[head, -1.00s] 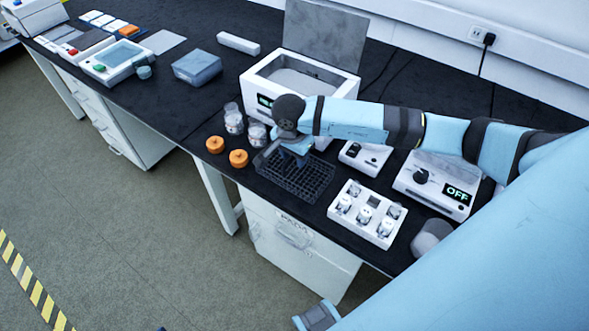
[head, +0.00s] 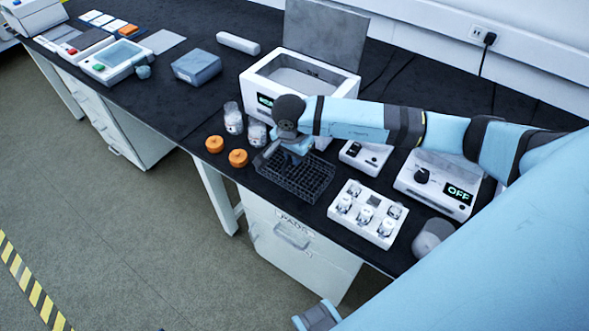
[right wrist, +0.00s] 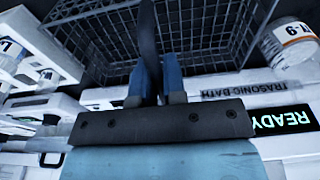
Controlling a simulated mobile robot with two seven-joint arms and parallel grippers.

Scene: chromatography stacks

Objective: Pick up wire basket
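The wire basket (head: 312,178) is a dark mesh tray on the black bench, in front of the white ultrasonic bath (head: 262,84). Its mesh also shows in the right wrist view (right wrist: 215,32). My right gripper (head: 295,156) points down over the basket's left part. In the right wrist view my right gripper's blue fingers (right wrist: 158,72) are close together, with a dark upright strip, apparently the basket's handle, between them. The basket appears to rest on the bench.
Two orange caps (head: 226,150) and two clear jars (head: 245,125) stand left of the basket. A white vial rack (head: 366,213) is close on its right. A device reading OFF (head: 438,185) stands further right. The bath's display reads READY (right wrist: 283,119).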

